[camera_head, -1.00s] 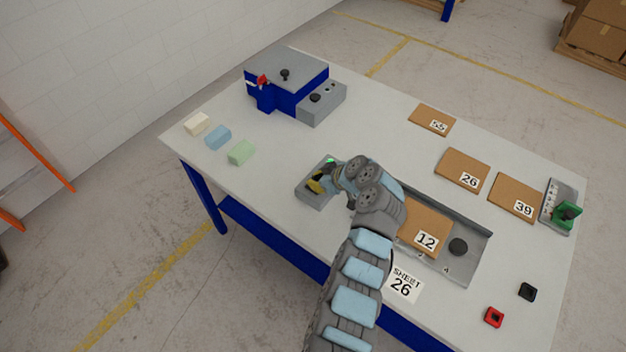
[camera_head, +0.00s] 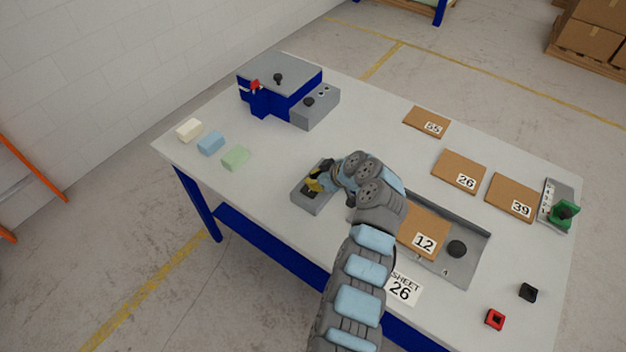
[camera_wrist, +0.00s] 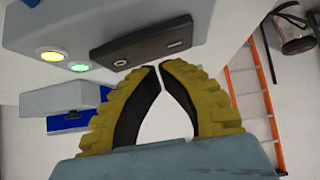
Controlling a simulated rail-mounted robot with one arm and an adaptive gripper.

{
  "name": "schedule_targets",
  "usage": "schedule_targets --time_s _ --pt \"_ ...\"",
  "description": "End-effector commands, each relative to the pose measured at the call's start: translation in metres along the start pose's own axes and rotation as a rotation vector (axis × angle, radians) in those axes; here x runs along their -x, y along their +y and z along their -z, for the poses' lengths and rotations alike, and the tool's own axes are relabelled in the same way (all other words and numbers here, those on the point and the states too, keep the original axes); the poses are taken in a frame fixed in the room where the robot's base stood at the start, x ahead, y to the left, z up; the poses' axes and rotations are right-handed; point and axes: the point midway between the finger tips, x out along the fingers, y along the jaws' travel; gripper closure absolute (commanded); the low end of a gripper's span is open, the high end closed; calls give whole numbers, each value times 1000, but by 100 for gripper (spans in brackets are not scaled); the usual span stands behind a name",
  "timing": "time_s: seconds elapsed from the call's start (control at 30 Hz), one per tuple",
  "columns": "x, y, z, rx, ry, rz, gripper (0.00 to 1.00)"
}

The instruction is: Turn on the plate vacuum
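A small grey control box (camera_head: 308,200) stands on the table in front of my gripper (camera_head: 316,181). In the wrist view the box (camera_wrist: 40,22) fills the upper left. It has a lit yellow button (camera_wrist: 51,56), a lit green button (camera_wrist: 79,67) and a dark panel (camera_wrist: 150,40) with small pale marks. My gripper (camera_wrist: 158,68) has yellow fingers with black pads. Their tips meet close to the dark panel's edge, with an empty gap lower down; contact with the panel cannot be told. A grey tray (camera_head: 480,250) holds the brown sheet 12 (camera_head: 420,222) and a dark knob (camera_head: 457,249).
A blue and grey machine (camera_head: 285,90) stands at the back left. Three foam blocks lie left: cream (camera_head: 189,130), blue (camera_head: 211,143), green (camera_head: 235,158). Brown sheets lie right, by a green-topped device (camera_head: 563,212). A sheet-26 card (camera_head: 402,288) lies in front.

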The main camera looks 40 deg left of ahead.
Motion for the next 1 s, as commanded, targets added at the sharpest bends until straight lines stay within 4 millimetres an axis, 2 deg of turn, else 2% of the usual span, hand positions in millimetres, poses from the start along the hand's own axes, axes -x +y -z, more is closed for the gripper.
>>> schedule_targets --time_s 0.27,0.7,0.83,1.0 --pt "29 -2 29 3 2 -2 100" --pt "97 -4 27 3 2 -5 100" --pt "113 -6 26 1 0 -1 100" --pt "123 -7 26 1 1 0 100"
